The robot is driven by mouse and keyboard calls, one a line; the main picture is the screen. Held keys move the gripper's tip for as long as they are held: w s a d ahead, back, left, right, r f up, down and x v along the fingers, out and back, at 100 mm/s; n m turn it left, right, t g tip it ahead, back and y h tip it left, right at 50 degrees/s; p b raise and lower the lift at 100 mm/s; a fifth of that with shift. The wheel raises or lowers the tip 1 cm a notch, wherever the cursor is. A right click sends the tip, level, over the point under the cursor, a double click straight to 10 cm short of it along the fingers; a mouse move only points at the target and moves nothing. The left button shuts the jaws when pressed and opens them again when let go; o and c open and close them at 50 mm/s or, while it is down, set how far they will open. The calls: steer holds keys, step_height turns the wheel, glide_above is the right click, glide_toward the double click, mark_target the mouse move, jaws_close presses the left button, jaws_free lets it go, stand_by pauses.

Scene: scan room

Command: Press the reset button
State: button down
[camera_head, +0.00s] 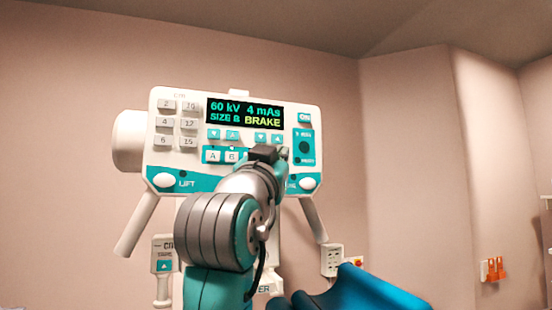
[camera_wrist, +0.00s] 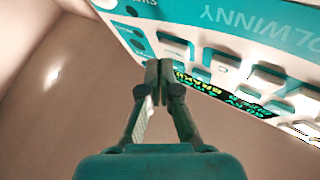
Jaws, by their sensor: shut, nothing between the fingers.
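The control panel (camera_head: 188,157) is a white and teal face with a lit display (camera_head: 245,113) reading 60 kV, 4 mAs, SIZE 8 and BRAKE. At its right is a teal block (camera_head: 304,134) with a dark round control and a small dark button (camera_head: 297,160); the small label beside it is too blurred to confirm as reset. My gripper (camera_head: 284,153) is in front of the panel's lower right, partly hidden by my arm. In the wrist view my gripper (camera_wrist: 164,76) is shut and empty, its fingertips close to the panel's edge (camera_wrist: 195,85). Contact cannot be told.
White number keys (camera_head: 178,123) are at the panel's left, and an ON button (camera_head: 305,117) is at upper right. White handles (camera_head: 136,226) slope down below. A blue surface (camera_head: 370,291) is at lower right. An orange wall fitting (camera_head: 497,268) is far right.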

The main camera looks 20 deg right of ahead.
steer(key=shift+w, duration=0.55)
stand_by(0.7)
steer(key=shift+s, duration=0.1)
stand_by(0.3)
steer(key=shift+s, duration=0.7)
steer(key=shift+s, duration=0.1)
steer(key=shift+s, duration=2.4)
